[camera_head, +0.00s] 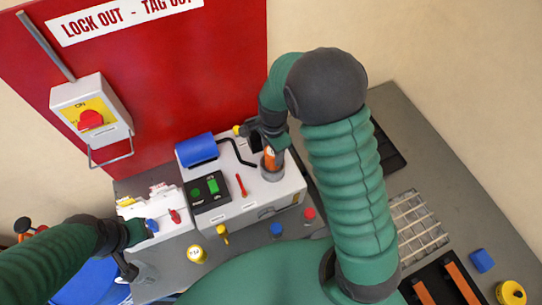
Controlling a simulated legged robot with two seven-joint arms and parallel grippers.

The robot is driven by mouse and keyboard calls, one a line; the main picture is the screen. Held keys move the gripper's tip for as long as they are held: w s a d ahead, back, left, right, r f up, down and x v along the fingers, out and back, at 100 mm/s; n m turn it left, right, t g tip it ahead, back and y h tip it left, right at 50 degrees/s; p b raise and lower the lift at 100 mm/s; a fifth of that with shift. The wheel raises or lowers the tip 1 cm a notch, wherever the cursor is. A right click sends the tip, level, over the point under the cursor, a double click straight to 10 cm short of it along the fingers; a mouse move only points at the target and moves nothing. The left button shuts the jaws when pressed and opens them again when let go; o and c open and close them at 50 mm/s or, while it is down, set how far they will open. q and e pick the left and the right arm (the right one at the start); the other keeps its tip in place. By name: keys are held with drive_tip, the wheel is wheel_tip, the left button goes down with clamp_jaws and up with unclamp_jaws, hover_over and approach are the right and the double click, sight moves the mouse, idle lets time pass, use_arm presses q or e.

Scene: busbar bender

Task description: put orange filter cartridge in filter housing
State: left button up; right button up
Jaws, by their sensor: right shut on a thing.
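The orange filter cartridge (270,159) is upright at the mouth of the grey, round filter housing (272,174), which stands on the right part of the white machine. The cartridge's lower end is hidden by the housing's rim, so how deep it sits cannot be told. My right gripper (267,142) reaches over from above and is shut on the cartridge's upper part. My arm and dark wrist partly cover it. My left gripper (129,269) hangs at the lower left, away from the housing; its finger gap is unclear.
The white machine (245,208) carries a blue cylinder (198,149) and black button panel (209,192). A lockout switch (91,117) is on the red panel. A black tray with orange bars (461,283), wire grid (419,224) and blue block (482,260) lie at right.

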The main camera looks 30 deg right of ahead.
wheel_tip(320, 180, down, 4)
drive_tip(key=shift+f+p, duration=0.1)
drive_tip(key=shift+p, duration=0.3)
drive_tip(key=shift+w+f, duration=0.15)
drive_tip(key=shift+w, duration=0.1)
drive_tip(key=o, duration=1.2)
drive_tip(key=shift+o, duration=0.2)
drive_tip(key=shift+s, duration=0.2)
drive_tip(key=shift+r, duration=0.25)
